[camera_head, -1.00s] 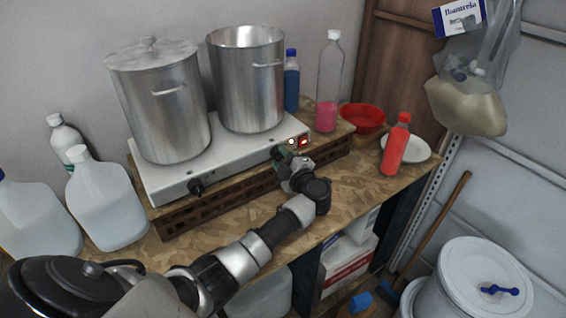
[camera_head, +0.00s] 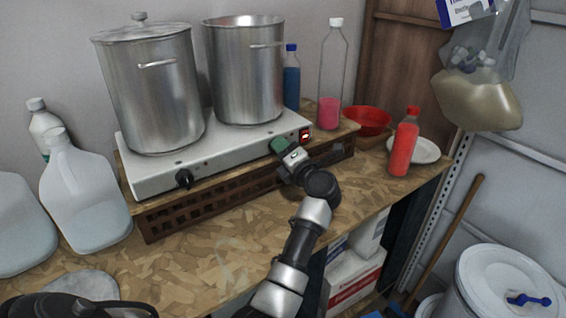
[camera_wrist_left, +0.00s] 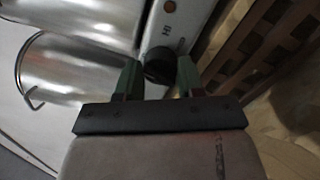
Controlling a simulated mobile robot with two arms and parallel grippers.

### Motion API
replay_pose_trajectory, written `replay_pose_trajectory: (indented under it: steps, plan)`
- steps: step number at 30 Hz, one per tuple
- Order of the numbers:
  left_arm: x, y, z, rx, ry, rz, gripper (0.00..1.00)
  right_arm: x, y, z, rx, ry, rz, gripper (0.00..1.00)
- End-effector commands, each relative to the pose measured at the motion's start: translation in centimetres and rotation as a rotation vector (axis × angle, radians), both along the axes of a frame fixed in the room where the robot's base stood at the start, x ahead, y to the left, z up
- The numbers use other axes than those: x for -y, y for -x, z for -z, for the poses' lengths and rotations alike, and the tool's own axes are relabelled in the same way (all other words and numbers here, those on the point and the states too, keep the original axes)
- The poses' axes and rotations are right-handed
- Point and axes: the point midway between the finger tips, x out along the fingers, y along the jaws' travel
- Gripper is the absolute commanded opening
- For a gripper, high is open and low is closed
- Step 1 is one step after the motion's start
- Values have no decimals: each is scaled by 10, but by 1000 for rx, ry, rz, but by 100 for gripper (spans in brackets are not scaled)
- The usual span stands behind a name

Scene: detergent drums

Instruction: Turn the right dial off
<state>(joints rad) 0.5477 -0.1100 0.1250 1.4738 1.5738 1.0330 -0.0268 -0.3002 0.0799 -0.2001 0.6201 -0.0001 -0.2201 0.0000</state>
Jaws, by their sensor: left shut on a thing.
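The white hot plate (camera_head: 232,147) carries two steel pots on a wooden crate. Its left dial (camera_head: 183,178) is black and uncovered on the front face. My left gripper (camera_head: 281,147) is at the right part of that front face and hides the right dial in the head view. In the left wrist view the black right dial (camera_wrist_left: 160,68) sits between the two green fingers of my left gripper (camera_wrist_left: 159,76), which is shut on it. The dial's pointer mark cannot be made out. My right gripper is out of view.
The lidded pot (camera_head: 155,95) and open pot (camera_head: 245,80) stand close behind. A red bottle (camera_head: 403,145), red bowl (camera_head: 368,121) and pink-filled bottle (camera_head: 330,90) are at right. Jugs (camera_head: 85,205) stand left.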

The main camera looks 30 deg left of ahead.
Motion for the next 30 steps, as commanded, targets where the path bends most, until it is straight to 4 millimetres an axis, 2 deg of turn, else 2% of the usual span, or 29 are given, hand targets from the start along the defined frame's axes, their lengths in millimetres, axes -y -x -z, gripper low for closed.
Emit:
replay_pose_trajectory:
  steps: [1,9,26,27,30]
  plan:
    - [1,0,7,24,16,0,14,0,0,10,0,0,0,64]
    - [1,0,5,120,55,0,14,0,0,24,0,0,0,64]
    - [1,0,3,149,69,-1,14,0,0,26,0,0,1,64]
    - [1,0,3,149,69,-1,40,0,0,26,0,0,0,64]
    - [0,0,2,150,68,0,55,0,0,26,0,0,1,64]
